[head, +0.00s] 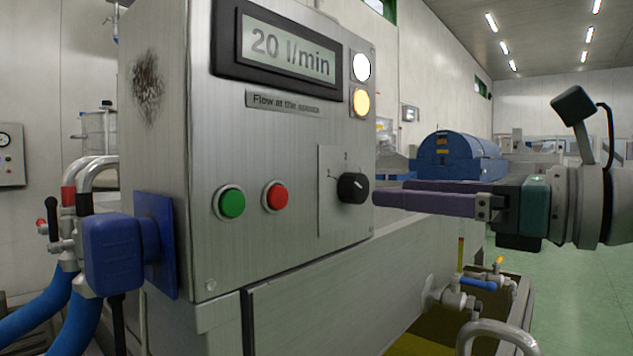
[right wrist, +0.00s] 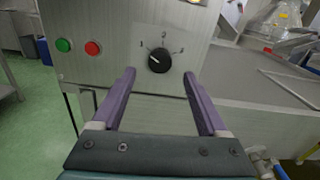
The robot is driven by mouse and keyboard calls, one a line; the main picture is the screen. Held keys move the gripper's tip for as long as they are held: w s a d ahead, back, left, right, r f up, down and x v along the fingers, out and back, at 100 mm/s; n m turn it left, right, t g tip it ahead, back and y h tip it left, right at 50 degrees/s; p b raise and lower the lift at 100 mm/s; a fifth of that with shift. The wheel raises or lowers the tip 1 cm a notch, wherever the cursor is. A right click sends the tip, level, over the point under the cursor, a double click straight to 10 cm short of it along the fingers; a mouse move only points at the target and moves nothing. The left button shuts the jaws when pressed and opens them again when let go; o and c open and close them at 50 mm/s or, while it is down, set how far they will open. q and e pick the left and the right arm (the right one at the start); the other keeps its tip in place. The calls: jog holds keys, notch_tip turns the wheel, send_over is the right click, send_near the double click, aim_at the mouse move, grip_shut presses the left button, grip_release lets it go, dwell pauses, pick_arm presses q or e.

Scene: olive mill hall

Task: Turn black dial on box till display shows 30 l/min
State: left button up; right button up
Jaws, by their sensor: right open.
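The steel control box (head: 250,140) fills the middle of the head view. Its display (head: 290,50) reads 20 l/min. The black dial (head: 352,187) sits low on the right of the front panel, on a light plate with numbers around it. In the right wrist view the dial (right wrist: 159,60) lies ahead, between the two fingers, its white mark pointing up and left. My right gripper (head: 378,192) is open, with purple fingers pointing at the panel. Its fingertips (right wrist: 159,78) are near the dial, one on each side, and appear not to touch it. My left gripper is not in view.
A green button (head: 231,203) and a red button (head: 276,196) sit left of the dial. White (head: 361,67) and yellow (head: 360,102) lamps are above it. A blue connector (head: 120,250) and hoses are at left; pipes and valves (head: 470,295) stand below my right gripper.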

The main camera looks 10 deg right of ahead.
aim_at(363, 189)
jog(key=x, duration=0.5)
grip_shut()
dwell(0.6)
